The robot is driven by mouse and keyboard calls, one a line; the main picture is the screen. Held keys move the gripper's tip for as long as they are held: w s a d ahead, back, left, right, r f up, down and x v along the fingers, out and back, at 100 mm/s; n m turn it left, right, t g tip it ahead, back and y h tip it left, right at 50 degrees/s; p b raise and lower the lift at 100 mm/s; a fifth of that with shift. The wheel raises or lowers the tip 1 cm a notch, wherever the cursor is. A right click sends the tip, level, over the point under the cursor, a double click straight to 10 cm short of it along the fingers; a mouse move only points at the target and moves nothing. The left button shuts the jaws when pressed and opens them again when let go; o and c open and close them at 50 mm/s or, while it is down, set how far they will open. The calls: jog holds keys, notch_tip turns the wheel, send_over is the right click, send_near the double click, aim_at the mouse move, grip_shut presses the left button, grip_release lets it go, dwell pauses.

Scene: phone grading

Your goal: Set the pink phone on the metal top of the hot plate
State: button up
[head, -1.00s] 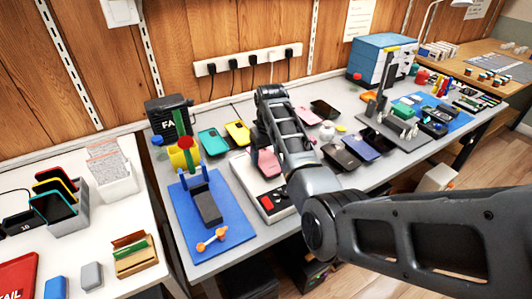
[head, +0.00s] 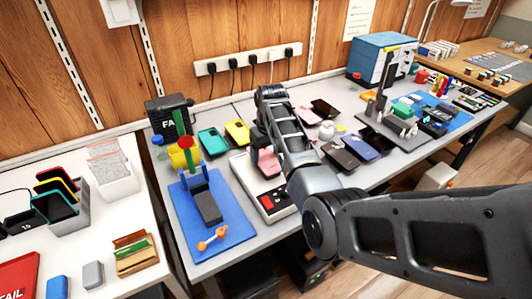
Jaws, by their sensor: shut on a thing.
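The pink phone (head: 267,164) is over the hot plate, partly covered on its right by my arm. The hot plate is a pale box (head: 240,167) with a dark front panel and a red switch (head: 266,202). My gripper (head: 259,146) is mostly hidden behind my forearm, at the upper end of the phone, and shut on it. The fingertips cannot be made out. The metal top is largely hidden by the phone and arm, so I cannot tell whether the phone touches it.
Left of the hot plate lies a blue mat (head: 233,233) with a dark block in a blue stand. Teal (head: 212,141) and yellow (head: 237,133) phones lie behind. Dark (head: 340,155) and blue (head: 361,146) phones lie right of my arm. A power strip runs along the wall.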

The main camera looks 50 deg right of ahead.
jog(key=shift+f, duration=0.35)
dwell(1.1)
jog(key=o, duration=1.1)
jog(key=shift+o, duration=0.2)
jog(key=shift+r+p, duration=0.6)
jog(key=shift+p, duration=0.05)
jog(key=shift+r, duration=3.5)
